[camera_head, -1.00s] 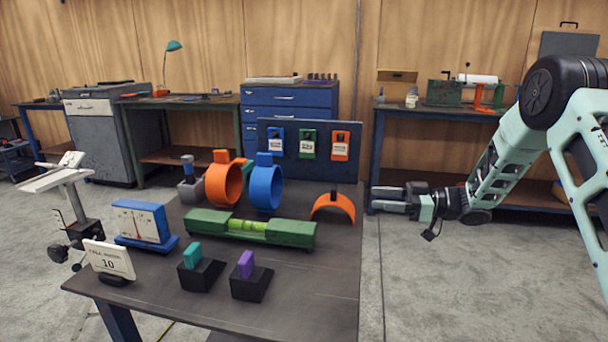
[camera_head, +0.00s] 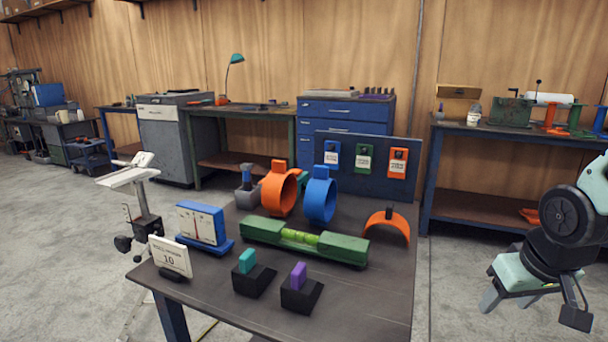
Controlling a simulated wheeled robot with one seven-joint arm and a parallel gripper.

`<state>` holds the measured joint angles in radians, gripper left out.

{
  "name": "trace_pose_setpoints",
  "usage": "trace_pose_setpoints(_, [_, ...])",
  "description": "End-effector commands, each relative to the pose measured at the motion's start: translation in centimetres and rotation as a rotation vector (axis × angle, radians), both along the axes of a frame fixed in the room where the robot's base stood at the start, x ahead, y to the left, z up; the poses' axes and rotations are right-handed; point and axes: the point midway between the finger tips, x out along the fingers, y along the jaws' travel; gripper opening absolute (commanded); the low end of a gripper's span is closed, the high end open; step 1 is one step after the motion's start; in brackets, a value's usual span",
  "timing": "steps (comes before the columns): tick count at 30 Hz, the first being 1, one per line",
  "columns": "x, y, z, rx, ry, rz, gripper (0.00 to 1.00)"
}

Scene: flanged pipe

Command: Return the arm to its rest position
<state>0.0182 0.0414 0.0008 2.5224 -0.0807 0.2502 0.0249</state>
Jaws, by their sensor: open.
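My gripper (camera_head: 507,304) is at the lower right of the head view, pointing down over the floor. Its two grey fingers are spread apart with nothing between them. My arm (camera_head: 567,215) is folded in close at the right edge, and much of it is cut off by the frame. The gripper is to the right of the work table, apart from it in the picture.
The dark work table (camera_head: 385,290) holds an orange ring (camera_head: 279,192), a blue ring (camera_head: 319,200), a green level (camera_head: 304,241) and a blue gauge (camera_head: 202,224). A blue-legged bench (camera_head: 480,200) stands behind my arm. Bare floor (camera_head: 455,290) lies between table and gripper.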

Motion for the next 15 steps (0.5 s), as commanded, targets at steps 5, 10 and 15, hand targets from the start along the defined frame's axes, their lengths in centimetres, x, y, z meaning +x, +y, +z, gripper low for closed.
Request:
trace_pose_setpoints(5, [-5.4, 7.0, 0.3, 0.038, 0.147, 0.146, 0.54])
trace_pose_setpoints(10, [-9.6, 13.6, 1.0, 0.021, 0.219, 0.37, 0.54])
trace_pose_setpoints(15, [-14.7, 18.1, 1.6, -0.013, 0.284, 0.571, 0.54])
